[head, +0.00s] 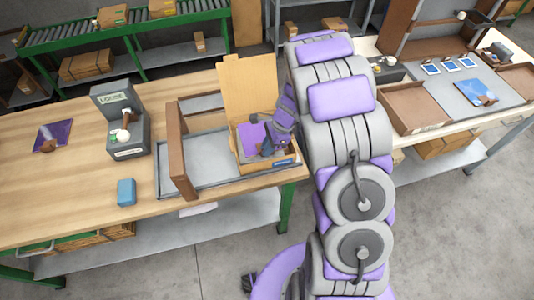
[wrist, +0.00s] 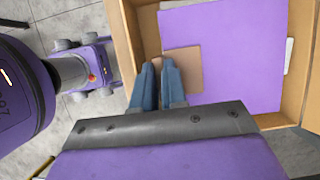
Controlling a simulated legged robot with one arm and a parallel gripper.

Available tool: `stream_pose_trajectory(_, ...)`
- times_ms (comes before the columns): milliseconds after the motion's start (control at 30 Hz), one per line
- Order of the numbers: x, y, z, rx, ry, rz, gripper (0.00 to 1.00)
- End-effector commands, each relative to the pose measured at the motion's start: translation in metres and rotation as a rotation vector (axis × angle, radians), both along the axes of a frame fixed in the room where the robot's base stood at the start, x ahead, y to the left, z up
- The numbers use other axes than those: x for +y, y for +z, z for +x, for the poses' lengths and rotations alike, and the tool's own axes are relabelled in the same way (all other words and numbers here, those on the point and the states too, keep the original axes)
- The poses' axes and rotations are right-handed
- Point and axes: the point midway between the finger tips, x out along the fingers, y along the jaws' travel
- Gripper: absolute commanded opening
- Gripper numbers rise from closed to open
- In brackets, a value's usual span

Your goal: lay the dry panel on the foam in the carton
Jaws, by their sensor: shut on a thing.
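A purple panel (head: 250,133) is inside the open carton (head: 271,177) on the workbench. In the wrist view the panel (wrist: 240,45) fills much of the carton (wrist: 128,35) and lies inside its walls. My gripper (head: 266,147) is down in the carton. In the wrist view its blue fingers (wrist: 159,72) are shut on the brown grip (wrist: 187,68) of the panel. A pale edge shows beyond the panel on the right; I cannot tell if it is the foam. The panel covers the carton's floor, and I cannot tell whether it touches the foam.
A second purple panel (head: 53,136) with a brown grip and a pale patch lies at the bench's left. A grey device (head: 121,120) and a blue block (head: 126,192) stand nearer. A brown upright board (head: 180,150) stands left of the carton. The carton's flap (head: 249,85) stands up behind.

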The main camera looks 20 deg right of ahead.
Motion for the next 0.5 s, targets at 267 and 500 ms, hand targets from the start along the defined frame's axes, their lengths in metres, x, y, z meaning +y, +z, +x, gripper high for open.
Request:
stream_pose_trajectory(267,0.001,-0.035,-0.001,0.003,0.0,0.002,0.0)
stream_pose_trajectory(500,0.0,-0.035,0.0,0.001,0.001,0.001,0.0)
